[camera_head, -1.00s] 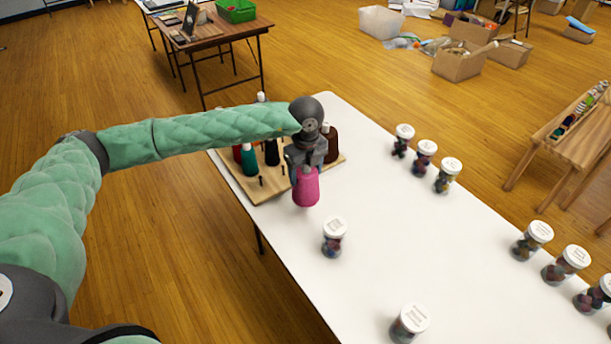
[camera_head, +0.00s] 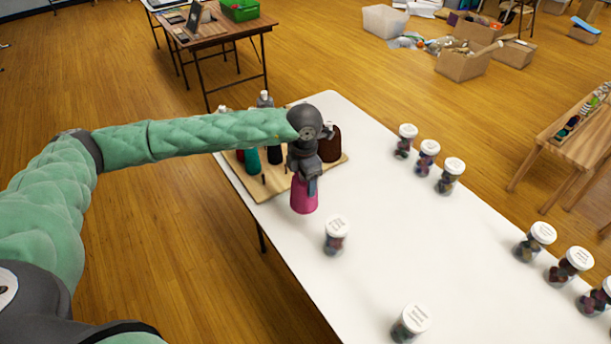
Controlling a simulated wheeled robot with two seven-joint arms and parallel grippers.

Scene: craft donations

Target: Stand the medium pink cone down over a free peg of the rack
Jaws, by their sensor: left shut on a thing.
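The pink cone (camera_head: 303,198) is upright in my left gripper (camera_head: 304,178), which is shut on its upper part. It hangs just in front of the rack's near edge; whether it touches the table I cannot tell. The rack (camera_head: 333,163) is a wooden board on the white table, partly hidden by my left arm. It bears a teal cone (camera_head: 252,162), a dark cone (camera_head: 273,155), a brown cone (camera_head: 330,146) and others half hidden. A bare peg (camera_head: 263,180) shows near the front of the rack. My right gripper is not in view.
A jar with a white lid (camera_head: 336,235) stands close to the right of the pink cone. Another jar (camera_head: 410,324) is nearer, and several more stand along the table's right side. The middle of the white table (camera_head: 400,240) is clear.

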